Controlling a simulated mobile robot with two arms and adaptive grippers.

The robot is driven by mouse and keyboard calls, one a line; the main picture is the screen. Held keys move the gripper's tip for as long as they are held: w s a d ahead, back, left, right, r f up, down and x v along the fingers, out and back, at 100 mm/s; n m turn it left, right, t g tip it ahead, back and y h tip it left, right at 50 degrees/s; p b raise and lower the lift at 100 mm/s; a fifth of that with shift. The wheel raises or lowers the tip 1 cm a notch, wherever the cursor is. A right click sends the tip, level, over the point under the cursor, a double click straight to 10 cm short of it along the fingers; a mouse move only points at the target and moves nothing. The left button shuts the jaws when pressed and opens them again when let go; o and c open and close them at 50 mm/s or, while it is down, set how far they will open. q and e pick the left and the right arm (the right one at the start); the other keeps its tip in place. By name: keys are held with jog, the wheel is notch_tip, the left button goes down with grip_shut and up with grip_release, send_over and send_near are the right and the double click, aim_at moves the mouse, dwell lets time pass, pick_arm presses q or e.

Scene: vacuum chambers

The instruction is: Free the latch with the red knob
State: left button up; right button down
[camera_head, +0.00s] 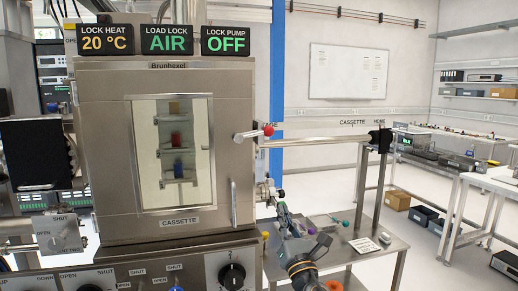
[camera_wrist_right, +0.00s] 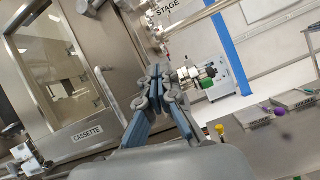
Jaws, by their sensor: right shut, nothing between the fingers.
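The latch's red knob (camera_head: 268,130) sits at the end of a short metal lever (camera_head: 249,134) on the right edge of the steel chamber (camera_head: 110,150). The chamber door has a window, and a vertical handle (camera_head: 233,203) stands near its right edge. My right gripper (camera_head: 280,209) is below the red knob and apart from it, beside the chamber's lower right side. In the right wrist view its fingers (camera_wrist_right: 157,78) are together and empty, with the door to their left. I cannot make out the red knob in the right wrist view. My left gripper is not in view.
A horizontal metal tube (camera_head: 315,141) runs right from the chamber at about knob height. Below it, a steel side table (camera_head: 370,238) carries small coloured knobs and a label plate. Several dials line the front panel (camera_head: 190,270). Open floor lies to the right.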

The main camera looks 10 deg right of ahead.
aim_at(254, 135)
notch_tip(254, 135, up, 6)
jog(key=s+a+n+t, duration=0.1)
jog(key=n, duration=0.1)
jog(key=shift+s+a+r+n+t+y, duration=0.2)
jog(key=shift+r+n+t+y, duration=0.1)
jog(key=shift+y, duration=0.1)
jog(key=shift+d, duration=0.1)
jog(key=s+r+p+x, duration=0.1)
jog(key=r+p+x, duration=0.1)
jog(key=x, duration=1)
jog(key=shift+r+p, duration=0.4)
jog(key=shift+p, duration=0.2)
jog(key=shift+w+f, duration=0.1)
jog(key=shift+w, duration=0.05)
jog(key=shift+d+r+n+y, duration=0.15)
jog(key=shift+r+n+y, duration=0.15)
jog(key=shift+n+y, duration=0.25)
